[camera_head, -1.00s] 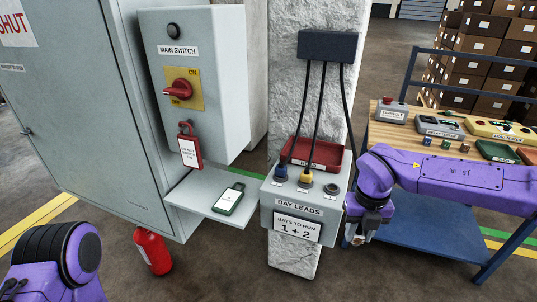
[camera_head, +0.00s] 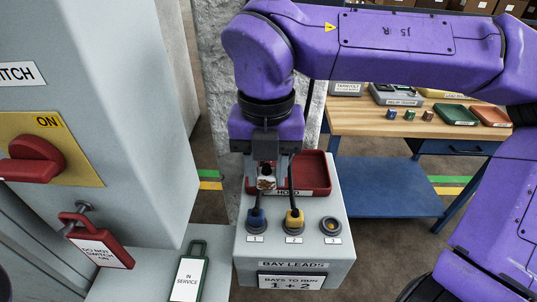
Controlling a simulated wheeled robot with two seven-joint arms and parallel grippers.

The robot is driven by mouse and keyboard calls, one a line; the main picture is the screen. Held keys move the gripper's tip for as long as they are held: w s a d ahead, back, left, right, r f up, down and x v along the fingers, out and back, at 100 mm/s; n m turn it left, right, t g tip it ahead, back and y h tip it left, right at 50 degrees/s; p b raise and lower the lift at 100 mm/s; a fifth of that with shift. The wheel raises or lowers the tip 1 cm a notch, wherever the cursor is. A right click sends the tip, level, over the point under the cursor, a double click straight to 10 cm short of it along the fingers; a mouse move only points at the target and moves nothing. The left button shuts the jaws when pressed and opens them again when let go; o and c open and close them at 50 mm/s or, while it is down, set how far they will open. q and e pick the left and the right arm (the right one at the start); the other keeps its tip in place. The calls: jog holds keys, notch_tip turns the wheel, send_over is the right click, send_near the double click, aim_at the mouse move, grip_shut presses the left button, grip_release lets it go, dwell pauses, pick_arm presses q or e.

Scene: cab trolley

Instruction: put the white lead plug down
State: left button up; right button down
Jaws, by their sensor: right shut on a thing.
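My right gripper (camera_head: 267,173) points down, shut on the white lead plug (camera_head: 267,182). In the picture the plug overlaps the front left part of the red tray (camera_head: 318,172), marked HOLD; whether it touches the tray I cannot tell. The gripper hides the tray's left side. On the grey bay leads box (camera_head: 343,252), a blue plug (camera_head: 256,218) is in socket 1 and a yellow plug (camera_head: 293,220) is in socket 2. Socket 3 (camera_head: 330,226) is empty. My left gripper is out of view.
A sign (camera_head: 291,281) on the box front reads "BAYS TO RUN 1 + 2". At left are the main switch box (camera_head: 130,120), a red lock tag (camera_head: 100,247) and a green "IN SERVICE" tag (camera_head: 188,275) on a shelf. A wooden bench (camera_head: 375,122) stands behind.

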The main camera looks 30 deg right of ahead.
jog(key=w+d+f+p, duration=0.1)
jog(key=w+d+f, duration=0.1)
jog(key=w, duration=0.1)
jog(key=w+d+f+p, duration=0.2)
jog(key=w+d+f, duration=0.1)
jog(key=w+d+f+p, duration=0.2)
jog(key=w+f, duration=0.1)
jog(key=shift+w+d, duration=0.2)
jog(key=shift+w, duration=0.2)
jog(key=f, duration=0.4)
jog(key=shift+d+f+p, duration=0.1)
jog(key=shift+d+p, duration=0.25)
jog(key=shift+p, duration=0.05)
jog(key=shift+w+f, duration=0.15)
jog(key=shift+w, duration=0.05)
jog(key=shift+s+f, duration=0.1)
jog(key=c, duration=0.9)
grip_release()
jog(key=shift+o, duration=0.7)
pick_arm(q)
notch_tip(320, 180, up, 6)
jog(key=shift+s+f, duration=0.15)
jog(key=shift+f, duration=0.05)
